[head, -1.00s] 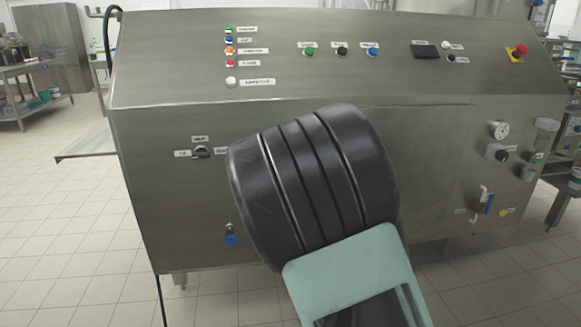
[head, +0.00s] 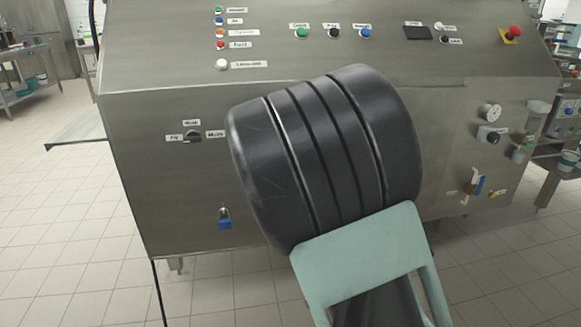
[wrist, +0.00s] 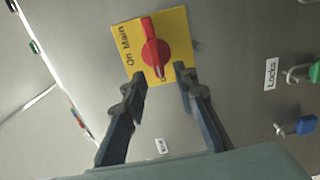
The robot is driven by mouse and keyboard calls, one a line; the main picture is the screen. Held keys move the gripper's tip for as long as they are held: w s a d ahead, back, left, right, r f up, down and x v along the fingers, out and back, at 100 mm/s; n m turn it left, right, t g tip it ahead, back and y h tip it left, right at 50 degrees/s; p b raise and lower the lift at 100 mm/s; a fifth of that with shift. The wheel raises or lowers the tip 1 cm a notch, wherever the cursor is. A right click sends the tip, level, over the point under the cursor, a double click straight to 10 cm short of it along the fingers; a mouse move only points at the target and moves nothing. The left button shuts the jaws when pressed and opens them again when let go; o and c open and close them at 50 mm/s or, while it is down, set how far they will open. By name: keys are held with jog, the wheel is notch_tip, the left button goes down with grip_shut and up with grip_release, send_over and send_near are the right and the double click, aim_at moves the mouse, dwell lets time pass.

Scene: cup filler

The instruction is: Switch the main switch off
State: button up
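The main switch shows in the wrist view as a red rotary knob (wrist: 154,52) on a yellow plate (wrist: 177,22) marked "On Main". Its red handle stands roughly upright in the picture. My gripper (wrist: 160,74) is open and empty. Its two dark fingers are spread apart, with their tips at the lower edge of the plate, one on each side of the knob. I cannot tell whether they touch the panel. In the head view the main switch and my gripper are hidden behind my arm.
The steel machine cabinet (head: 165,95) fills the head view. A mode selector (head: 194,136) and a blue padlock (head: 224,219) are on its front left. A red emergency button (head: 515,33) is at top right. In the wrist view, a blue padlock (wrist: 304,125) hangs right of the switch.

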jog(key=v, duration=0.9)
jog(key=shift+s, duration=0.2)
